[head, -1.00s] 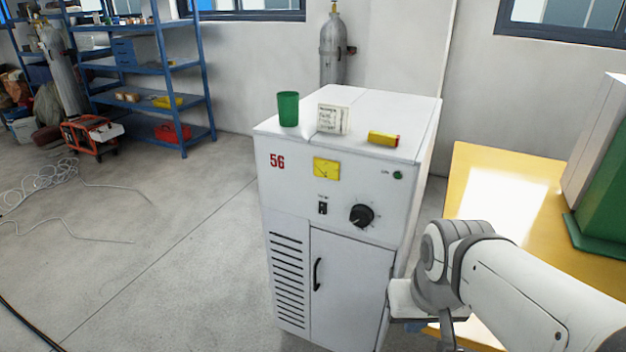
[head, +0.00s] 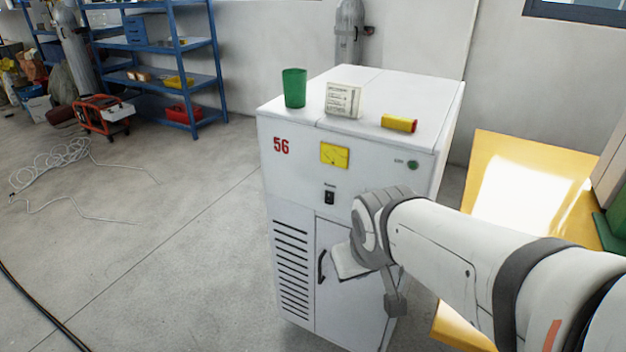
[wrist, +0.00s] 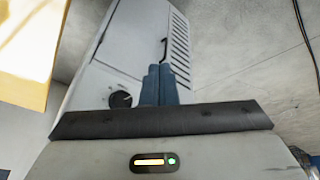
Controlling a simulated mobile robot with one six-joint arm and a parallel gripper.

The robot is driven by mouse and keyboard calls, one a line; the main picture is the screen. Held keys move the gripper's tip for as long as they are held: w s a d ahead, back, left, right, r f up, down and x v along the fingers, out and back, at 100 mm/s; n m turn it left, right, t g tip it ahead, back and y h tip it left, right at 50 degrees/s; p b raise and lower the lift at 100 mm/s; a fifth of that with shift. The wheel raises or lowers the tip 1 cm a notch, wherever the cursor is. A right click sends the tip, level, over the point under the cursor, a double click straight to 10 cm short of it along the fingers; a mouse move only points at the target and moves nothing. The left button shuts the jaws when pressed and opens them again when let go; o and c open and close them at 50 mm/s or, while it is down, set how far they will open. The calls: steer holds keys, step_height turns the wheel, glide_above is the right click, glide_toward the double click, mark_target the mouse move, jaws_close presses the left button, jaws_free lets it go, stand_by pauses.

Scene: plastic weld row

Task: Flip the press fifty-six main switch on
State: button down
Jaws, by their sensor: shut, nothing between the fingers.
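The press 56 cabinet (head: 300,175) is a white box with a red "56" on its front. Its main switch (head: 329,198) is a small black rocker below the yellow meter (head: 334,155). Its position is too small to tell. A dull green lamp (head: 413,165) sits at the upper right. My gripper's fingers (wrist: 160,70) show in the wrist view, shut and empty, pointing towards the cabinet front. In that view the switch is not visible; the black dial (wrist: 120,99) shows left of the fingers. In the head view my arm hides the dial, and the fingertips cannot be made out.
A green cup (head: 295,88), a printed card (head: 343,99) and a yellow-red block (head: 399,123) stand on the cabinet top. A black door handle (head: 321,267) is below the switch. A yellow table (head: 530,150) stands at the right.

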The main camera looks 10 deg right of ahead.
steer(key=w+f+n+t+y+b, duration=0.1)
steer(key=w+f+n+t+b, duration=0.5)
steer(key=w+n+b, duration=0.2)
steer(key=w+f+n+t+y+b, duration=0.2)
steer(key=w+f+n+t+b, duration=0.4)
steer(key=w+n+b, duration=0.3)
steer(key=w+b, duration=0.2)
steer(key=b, duration=0.1)
steer(key=shift+w+a+f+b, duration=0.2)
steer(key=shift+w+b, duration=0.1)
steer(key=shift+b, duration=0.1)
steer(key=b, duration=0.2)
glide_toward(325, 202)
steer(key=w+a, duration=0.3)
steer(key=shift+w+d+f, duration=0.2)
steer(key=shift+w+d, duration=0.3)
steer(key=shift+w, duration=0.15)
steer(key=shift+w+d+f, duration=0.2)
steer(key=shift+w+d, duration=0.35)
steer(key=shift+w, duration=0.1)
